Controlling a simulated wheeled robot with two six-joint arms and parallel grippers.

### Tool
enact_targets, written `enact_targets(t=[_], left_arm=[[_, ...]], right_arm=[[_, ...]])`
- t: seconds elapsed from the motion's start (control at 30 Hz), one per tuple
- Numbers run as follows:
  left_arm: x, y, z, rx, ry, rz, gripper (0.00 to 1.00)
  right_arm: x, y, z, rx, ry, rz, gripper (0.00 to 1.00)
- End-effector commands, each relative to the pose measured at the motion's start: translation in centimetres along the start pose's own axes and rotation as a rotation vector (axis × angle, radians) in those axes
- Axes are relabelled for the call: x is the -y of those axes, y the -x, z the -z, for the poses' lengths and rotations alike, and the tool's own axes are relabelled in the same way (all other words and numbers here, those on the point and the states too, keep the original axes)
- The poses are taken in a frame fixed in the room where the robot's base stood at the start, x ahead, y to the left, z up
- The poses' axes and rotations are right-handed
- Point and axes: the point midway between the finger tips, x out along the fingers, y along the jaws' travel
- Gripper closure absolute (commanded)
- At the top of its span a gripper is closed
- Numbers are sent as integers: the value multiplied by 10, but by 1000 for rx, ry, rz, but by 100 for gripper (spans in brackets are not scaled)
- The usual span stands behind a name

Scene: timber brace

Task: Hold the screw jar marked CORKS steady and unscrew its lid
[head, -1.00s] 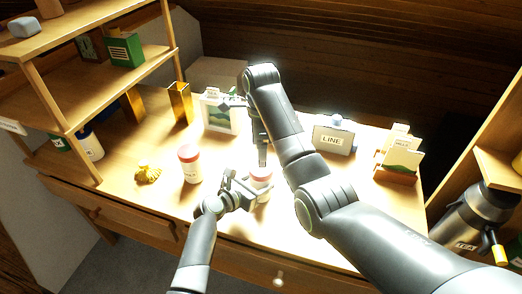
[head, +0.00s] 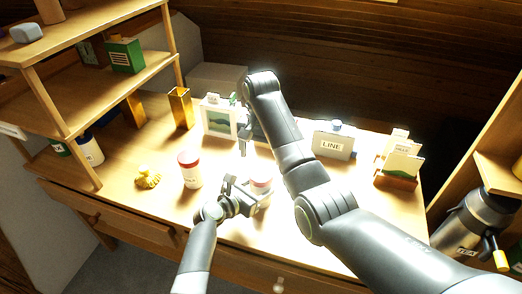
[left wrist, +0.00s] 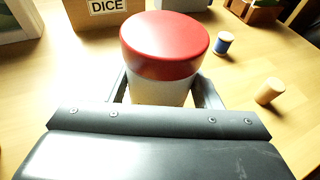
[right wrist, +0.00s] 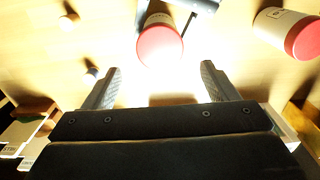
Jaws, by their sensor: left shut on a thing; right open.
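A white screw jar with a red lid (head: 261,187) stands on the bench; it fills the middle of the left wrist view (left wrist: 165,48). Its marking is not readable. My left gripper (head: 249,193) is shut around the jar's body below the lid. The lid sits on the jar. My right gripper (head: 244,146) is open and empty, behind and above the jar in the head view. In the right wrist view the red lid (right wrist: 160,47) lies beyond the gap between the open fingers (right wrist: 161,72), not between them.
A second red-lidded jar (head: 190,169) stands to the left, with a yellow object (head: 148,177) beyond it. A blue spool (left wrist: 224,43) and a cork-coloured cylinder (left wrist: 270,91) are near the held jar.

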Motion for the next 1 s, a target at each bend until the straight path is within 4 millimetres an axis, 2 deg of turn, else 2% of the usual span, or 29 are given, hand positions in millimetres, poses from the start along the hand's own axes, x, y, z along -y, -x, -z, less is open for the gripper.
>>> enact_targets(t=[0.3,0.5,0.87,1.0], left_arm=[[0,0,1,-1,0,0,100],[0,0,1,-1,0,0,100],[0,0,1,-1,0,0,100],[0,0,1,-1,0,0,100]], right_arm=[[0,-48,-2,5,0,-2,20],[0,-70,-1,3,-1,-2,20],[0,-75,-1,1,-2,0,20],[0,-75,-1,1,-2,0,37]])
